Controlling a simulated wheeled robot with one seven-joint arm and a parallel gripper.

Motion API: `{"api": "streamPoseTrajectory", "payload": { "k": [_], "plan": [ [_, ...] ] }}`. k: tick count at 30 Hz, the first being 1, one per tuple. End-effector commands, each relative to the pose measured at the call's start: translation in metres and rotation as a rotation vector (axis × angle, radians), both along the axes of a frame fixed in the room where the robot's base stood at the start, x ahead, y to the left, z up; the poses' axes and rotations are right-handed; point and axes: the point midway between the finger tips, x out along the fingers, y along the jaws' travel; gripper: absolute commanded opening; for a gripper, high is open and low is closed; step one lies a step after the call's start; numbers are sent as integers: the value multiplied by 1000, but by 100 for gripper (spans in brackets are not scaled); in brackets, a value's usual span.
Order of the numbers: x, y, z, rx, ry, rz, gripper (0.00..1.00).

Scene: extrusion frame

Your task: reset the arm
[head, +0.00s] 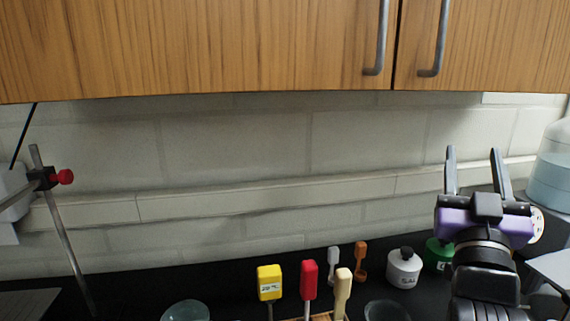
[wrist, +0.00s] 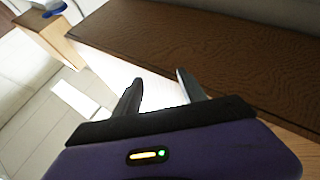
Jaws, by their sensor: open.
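My gripper (head: 473,170) is raised at the right of the head view, in front of the tiled wall and above the black counter. Its two dark fingers point up and stand apart, with nothing between them. In the wrist view my gripper (wrist: 160,92) shows the same open fingers above its purple body, and they touch nothing that I can see. A brown wooden surface fills the upper right of that view.
Wooden cabinets (head: 200,45) with metal handles hang above. A yellow-handled tool (head: 270,283), a red one (head: 309,280) and a cream one (head: 342,290) stand on the counter. A white bottle (head: 404,268) and a green one (head: 438,254) stand near my arm. A clamp stand (head: 62,230) is at left.

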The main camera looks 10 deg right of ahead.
Motion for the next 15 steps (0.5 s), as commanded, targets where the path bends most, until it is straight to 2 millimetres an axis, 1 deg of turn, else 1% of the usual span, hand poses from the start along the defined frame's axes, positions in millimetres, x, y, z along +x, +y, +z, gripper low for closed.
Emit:
{"api": "streamPoseTrajectory", "payload": {
  "k": [1, 3, 8, 9, 11, 15],
  "plan": [
    [-3, 13, -14, -46, 18, 38, 49],
    [-7, 32, -30, -92, 31, 93, 49],
    [-24, 72, -74, -170, 73, 224, 49],
    [-29, 81, -86, -181, 87, 256, 49],
    [-39, 93, -104, -192, 106, 303, 49],
    [-66, 118, -148, -193, 160, 408, 49]
  ]
}}
